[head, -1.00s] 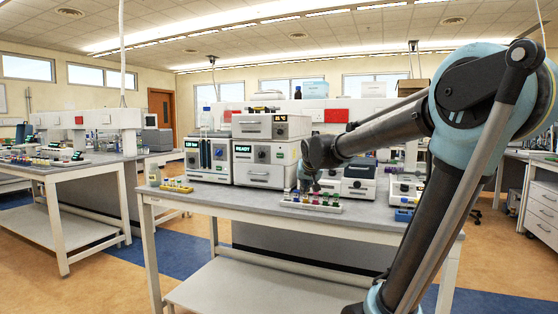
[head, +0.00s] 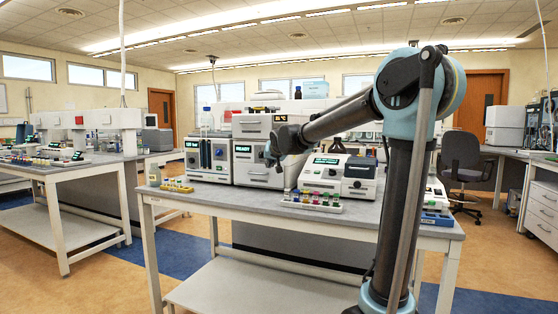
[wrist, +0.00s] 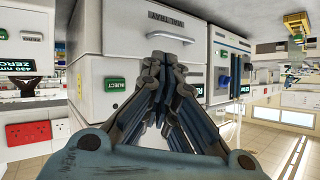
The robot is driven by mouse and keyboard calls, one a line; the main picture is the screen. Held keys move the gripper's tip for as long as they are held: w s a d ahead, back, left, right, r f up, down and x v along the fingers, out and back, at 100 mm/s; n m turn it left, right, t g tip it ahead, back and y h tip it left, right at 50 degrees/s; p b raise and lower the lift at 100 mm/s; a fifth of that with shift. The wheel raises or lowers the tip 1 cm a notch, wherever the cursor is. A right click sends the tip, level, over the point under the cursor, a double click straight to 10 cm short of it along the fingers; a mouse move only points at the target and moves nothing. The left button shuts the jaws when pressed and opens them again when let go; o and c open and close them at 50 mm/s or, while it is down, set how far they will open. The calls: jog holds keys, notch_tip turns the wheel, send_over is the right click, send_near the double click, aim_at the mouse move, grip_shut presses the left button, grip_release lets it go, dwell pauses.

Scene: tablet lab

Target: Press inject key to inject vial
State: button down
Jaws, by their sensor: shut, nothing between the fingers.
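The instrument stack (head: 252,176) stands at the back of the near bench, with a green READY display on its lower unit. In the wrist view, a small green key (wrist: 115,84) with blurred lettering that looks like INJECT sits on the white front panel (wrist: 92,110), left of my fingers. My gripper (wrist: 165,62) is shut and empty, its fingertips in front of the panel and to the right of the key, apart from it. In the head view, my gripper (head: 269,156) is in front of the right part of the stack. Whether the fingers touch the panel cannot be told.
A rack of colored-cap vials (head: 312,201) lies near the bench front, and a rack of yellow-topped ones (head: 177,187) at the left. A white device with a display (head: 357,178) stands right of the stack. The bench front (head: 235,205) is clear.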

jog(key=w+d, duration=0.3)
jog(key=w, duration=0.5)
jog(key=shift+w+d, duration=0.25)
jog(key=shift+w, duration=0.45)
dwell(2.3)
jog(key=shift+s, duration=0.15)
dwell(0.3)
jog(key=shift+s+a, duration=0.25)
jog(key=shift+s, duration=0.35)
jog(key=shift+s, duration=0.1)
jog(key=s, duration=0.1)
jog(key=s+a, duration=0.1)
jog(key=s, duration=0.2)
jog(key=shift+s+a, duration=0.25)
jog(key=shift+a, duration=0.15)
jog(key=shift+d, duration=0.15)
dwell(0.4)
